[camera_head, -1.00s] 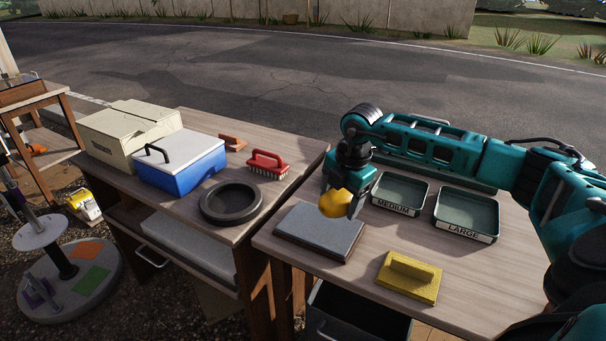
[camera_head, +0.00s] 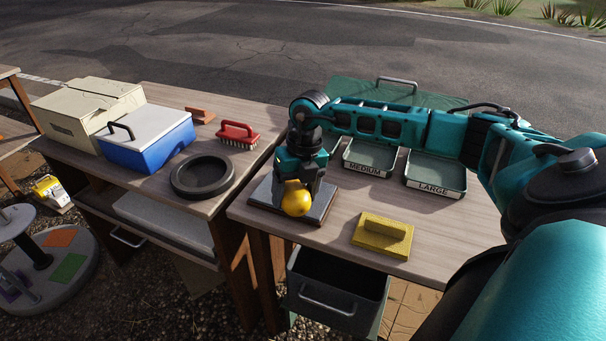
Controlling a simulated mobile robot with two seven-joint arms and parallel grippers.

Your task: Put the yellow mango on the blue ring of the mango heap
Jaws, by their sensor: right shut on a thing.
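The yellow mango (camera_head: 296,203) is round and is held in my right gripper (camera_head: 298,192). The gripper points down and is shut on it, in front of and over the dark square slab (camera_head: 321,212). I cannot tell whether the mango touches the slab. My left gripper is not in view. No blue ring or mango heap can be made out in this view.
Trays marked MEDIUM (camera_head: 370,157) and LARGE (camera_head: 435,174) stand right of the gripper. A yellow block with a handle (camera_head: 383,236) lies in front. On the left table are a black ring-shaped dish (camera_head: 203,176), a red brush (camera_head: 238,134) and a blue cooler (camera_head: 150,150).

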